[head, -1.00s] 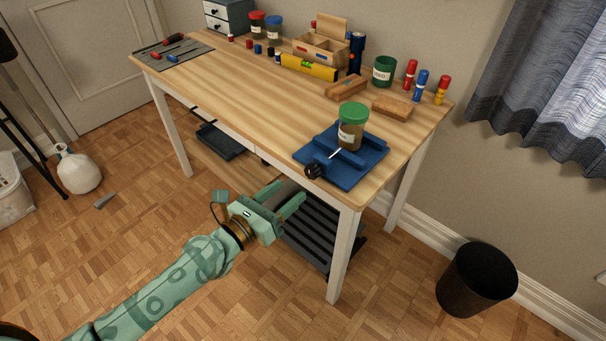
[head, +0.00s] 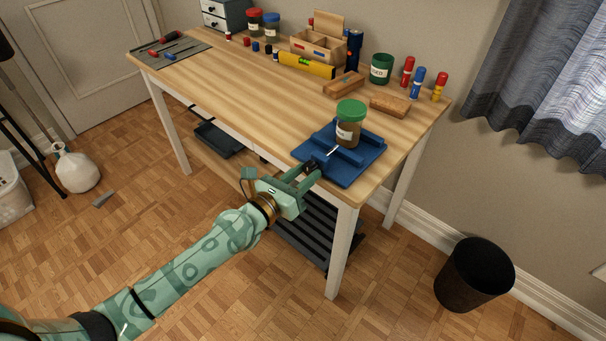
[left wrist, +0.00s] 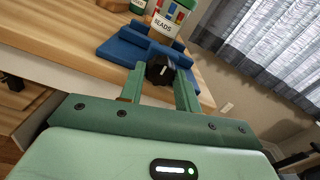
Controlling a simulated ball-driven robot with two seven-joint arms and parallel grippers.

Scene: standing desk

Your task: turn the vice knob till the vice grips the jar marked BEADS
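The jar marked BEADS (head: 347,132), with a green lid and brown contents, stands upright at the blue vice (head: 361,165) near the desk's front right corner. Its label reads BEADS in the left wrist view (left wrist: 163,25). Whether both jaws touch it I cannot tell. The black vice knob (left wrist: 159,70), with a white mark, faces the front edge. My left gripper (head: 311,174) is at the knob, its green fingers one on each side of it. The fingers look open, with no clear grip on the knob. My right gripper is not in view.
A yellow level (head: 306,66) lies farther left. The desk's left middle is clear. A dark bin (head: 474,277) stands on the floor at right.

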